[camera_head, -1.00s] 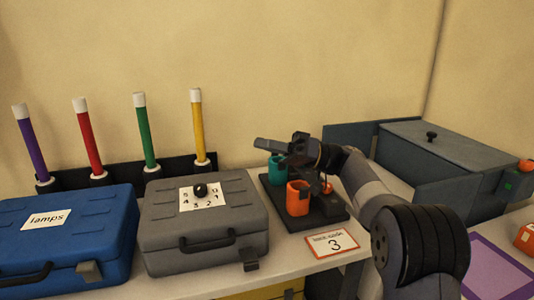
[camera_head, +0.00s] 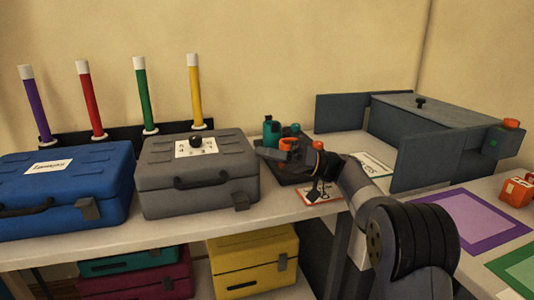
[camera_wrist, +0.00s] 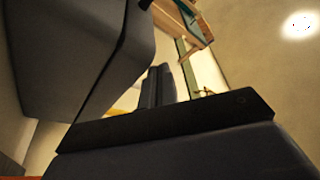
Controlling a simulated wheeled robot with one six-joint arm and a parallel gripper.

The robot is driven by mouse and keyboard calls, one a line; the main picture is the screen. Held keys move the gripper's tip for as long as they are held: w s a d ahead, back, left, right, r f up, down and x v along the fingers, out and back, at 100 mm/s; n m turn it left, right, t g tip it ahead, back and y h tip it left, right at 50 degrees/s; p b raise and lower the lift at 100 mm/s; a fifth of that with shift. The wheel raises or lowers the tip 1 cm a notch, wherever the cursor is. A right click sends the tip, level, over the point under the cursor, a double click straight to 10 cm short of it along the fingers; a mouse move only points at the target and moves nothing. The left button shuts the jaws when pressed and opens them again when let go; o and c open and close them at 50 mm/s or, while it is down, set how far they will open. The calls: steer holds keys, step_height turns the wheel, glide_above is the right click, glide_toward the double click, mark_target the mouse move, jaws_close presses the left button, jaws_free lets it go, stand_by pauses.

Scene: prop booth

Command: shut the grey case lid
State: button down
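The grey case (camera_head: 198,178) stands on the table in the head view, between the blue case and the cup stand. Its lid (camera_head: 225,147) looks down on the base, with a thin dark seam between them. A white numbered card and a black knob are on the lid. The front latch (camera_head: 241,202) hangs at the lower right. My gripper (camera_head: 264,154) points left at the case's right side; I cannot tell if it touches. In the wrist view the fingers (camera_wrist: 158,78) look together and empty, and the grey case (camera_wrist: 75,50) fills the upper left.
A blue case (camera_head: 60,195) stands left. Coloured tubes stand in a black rack (camera_head: 110,142) behind. A grey box (camera_head: 440,115) with a swung-out panel (camera_head: 425,160) is at right. Yellow case (camera_head: 252,265) sits on the shelf below.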

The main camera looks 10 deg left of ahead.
steer(key=shift+f, duration=0.75)
steer(key=shift+d, duration=0.15)
steer(key=w+d+p, duration=0.1)
steer(key=w+d, duration=0.1)
steer(key=d, duration=0.4)
steer(key=shift+d+f, duration=0.35)
steer(key=shift+f, duration=0.05)
steer(key=shift+a, duration=0.1)
steer(key=shift+b+x, duration=0.4)
steer(key=shift+x, duration=2.55)
steer(key=shift+f, duration=0.15)
